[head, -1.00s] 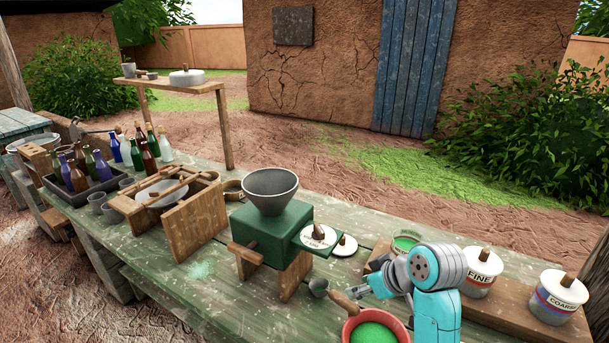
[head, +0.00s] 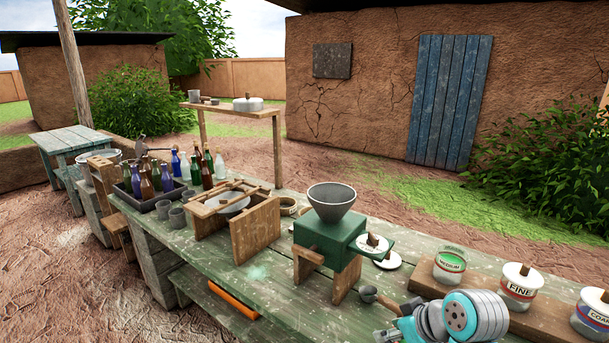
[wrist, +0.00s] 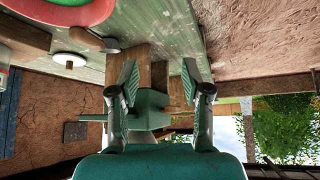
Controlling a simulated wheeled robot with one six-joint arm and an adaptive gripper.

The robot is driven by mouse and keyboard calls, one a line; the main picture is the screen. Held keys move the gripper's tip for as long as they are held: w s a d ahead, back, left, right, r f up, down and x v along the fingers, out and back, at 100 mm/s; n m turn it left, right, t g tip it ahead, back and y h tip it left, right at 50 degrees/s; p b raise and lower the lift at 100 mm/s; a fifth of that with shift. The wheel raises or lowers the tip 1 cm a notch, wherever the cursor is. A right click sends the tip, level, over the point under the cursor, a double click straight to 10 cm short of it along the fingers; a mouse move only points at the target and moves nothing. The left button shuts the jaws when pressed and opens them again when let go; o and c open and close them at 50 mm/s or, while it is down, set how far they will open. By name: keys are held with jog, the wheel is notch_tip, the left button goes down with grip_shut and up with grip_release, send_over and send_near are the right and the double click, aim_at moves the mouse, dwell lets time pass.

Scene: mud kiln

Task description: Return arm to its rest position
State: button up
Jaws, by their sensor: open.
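My gripper (wrist: 160,85) is open and empty in the wrist view, its two fingers spread apart. In the head view my arm is low at the bottom right, and the gripper is partly cut off by the bottom edge. The green grinder with a grey hopper (head: 332,203) stands on the green bench beyond my arm. It also shows between and behind the fingers in the wrist view (wrist: 148,112). Nothing is between the fingers, and they appear apart from the bench.
A wooden-handled scoop (head: 369,294) lies close to my arm. A red-rimmed bowl (wrist: 92,14) is near in the wrist view. Bottles fill a tray (head: 150,203) at the left.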

jog(key=s+a+f+m+t, duration=0.1)
jog(key=s+f, duration=0.2)
jog(key=f, duration=0.3)
jog(key=s+f+m+t, duration=0.1)
jog(key=s+f+m, duration=0.1)
jog(key=s+f, duration=0.35)
jog(key=s+f+m+t+h, duration=0.2)
jog(key=s+f, duration=0.6)
jog(key=s, duration=0.3)
jog(key=s+r+t, duration=0.1)
jog(key=s+r, duration=0.2)
jog(key=s, duration=0.5)
jog(key=s+r+t+h, duration=0.1)
jog(key=s+r, duration=0.3)
jog(key=s, duration=0.5)
jog(key=s+r+m+t, duration=0.1)
jog(key=s+r+t, duration=0.1)
jog(key=s, duration=0.7)
jog(key=shift+d+r+h, duration=0.4)
jog(key=shift+r, duration=0.5)
